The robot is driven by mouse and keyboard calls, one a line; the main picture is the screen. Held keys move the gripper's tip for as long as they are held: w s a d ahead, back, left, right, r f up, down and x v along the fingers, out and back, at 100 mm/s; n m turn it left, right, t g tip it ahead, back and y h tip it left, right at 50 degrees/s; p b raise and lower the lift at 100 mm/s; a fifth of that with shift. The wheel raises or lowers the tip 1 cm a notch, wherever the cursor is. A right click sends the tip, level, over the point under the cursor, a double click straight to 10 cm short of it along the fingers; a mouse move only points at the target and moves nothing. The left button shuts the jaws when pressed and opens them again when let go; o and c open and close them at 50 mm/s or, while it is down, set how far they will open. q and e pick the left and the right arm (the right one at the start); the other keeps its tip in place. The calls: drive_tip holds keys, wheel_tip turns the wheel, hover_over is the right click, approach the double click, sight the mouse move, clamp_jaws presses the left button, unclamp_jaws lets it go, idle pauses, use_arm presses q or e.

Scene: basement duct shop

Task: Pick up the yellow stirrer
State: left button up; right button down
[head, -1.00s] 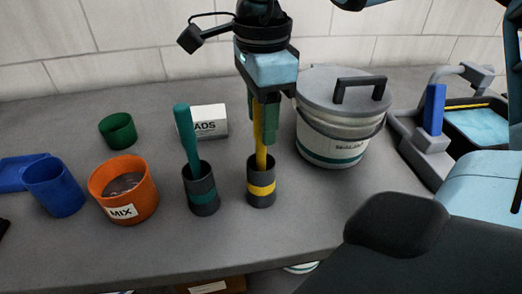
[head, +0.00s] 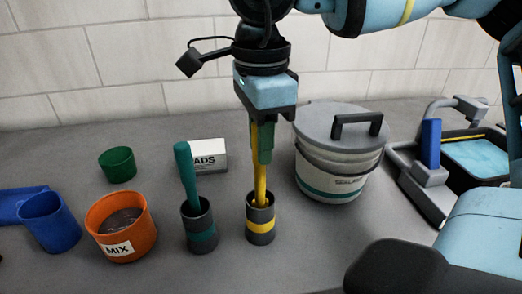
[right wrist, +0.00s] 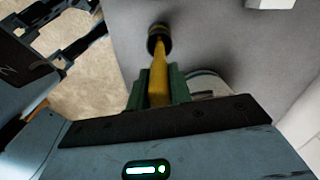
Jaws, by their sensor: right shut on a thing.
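The yellow stirrer (head: 259,183) stands upright, its lower end at the mouth of a dark grey holder (head: 260,238) with a yellow band. I cannot tell how deep its tip sits inside. My right gripper (head: 263,150) is above the holder, with its green fingers shut on the stirrer's upper part. In the right wrist view the stirrer (right wrist: 159,75) runs from between the fingers (right wrist: 158,92) to the holder (right wrist: 157,46). My left gripper is not in view.
A teal stirrer (head: 187,172) stands in a teal-banded holder (head: 201,241) just left. A lidded white bucket (head: 328,178) stands close on the right. An orange MIX tub (head: 141,236), blue cup (head: 52,225), green cup (head: 118,166) and white box (head: 214,155) stand further left.

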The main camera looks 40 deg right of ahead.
wheel_tip(320, 180, up, 26)
drive_tip(key=p, duration=0.4)
drive_tip(key=shift+f, duration=0.2)
